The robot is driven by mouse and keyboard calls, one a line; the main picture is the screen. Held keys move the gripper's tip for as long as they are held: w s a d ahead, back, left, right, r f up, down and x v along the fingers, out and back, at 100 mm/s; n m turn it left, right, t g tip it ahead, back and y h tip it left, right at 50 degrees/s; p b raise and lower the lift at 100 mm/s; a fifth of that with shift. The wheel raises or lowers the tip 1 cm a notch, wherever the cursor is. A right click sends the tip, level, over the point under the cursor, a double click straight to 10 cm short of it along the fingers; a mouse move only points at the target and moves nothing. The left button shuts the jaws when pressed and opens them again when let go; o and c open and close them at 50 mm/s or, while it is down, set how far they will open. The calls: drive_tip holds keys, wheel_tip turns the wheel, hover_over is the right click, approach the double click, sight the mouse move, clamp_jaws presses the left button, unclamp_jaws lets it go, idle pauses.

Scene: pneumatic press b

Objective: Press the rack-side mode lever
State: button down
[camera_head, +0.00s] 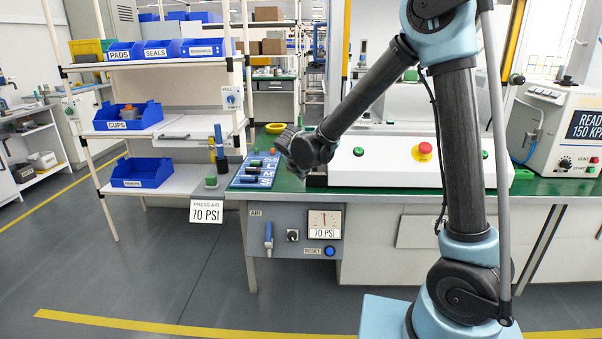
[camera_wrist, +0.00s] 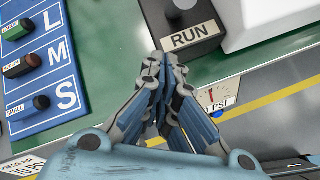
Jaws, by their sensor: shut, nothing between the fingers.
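A blue mode panel (camera_head: 243,183) lies at the left end of the green bench top, on the side toward the rack. In the wrist view, the panel (camera_wrist: 55,115) is at the left, marked L, M and S. My gripper (camera_wrist: 163,60) is shut and empty. In that view its fingertips are right of the panel, just below the RUN label (camera_wrist: 191,35); I cannot tell their height. In the head view my arm's end partly hides the panel's surroundings.
A dark-topped RUN control (camera_wrist: 178,12) is close to my fingertips. The white press base (camera_head: 400,160) with a red button (camera_head: 423,151) stands to the right. The rack (camera_head: 165,60) with blue bins is left. The air panel (camera_head: 275,250) hangs below the bench front.

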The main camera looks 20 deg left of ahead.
drive_tip(key=shift+w+d+r, duration=0.35)
drive_tip(key=shift+w+r, duration=0.05)
drive_tip(key=shift+w, duration=0.25)
drive_tip(key=shift+w+d+r, duration=0.3)
drive_tip(key=shift+w+r, duration=0.05)
drive_tip(key=shift+w, duration=0.3)
drive_tip(key=shift+a+r, duration=0.1)
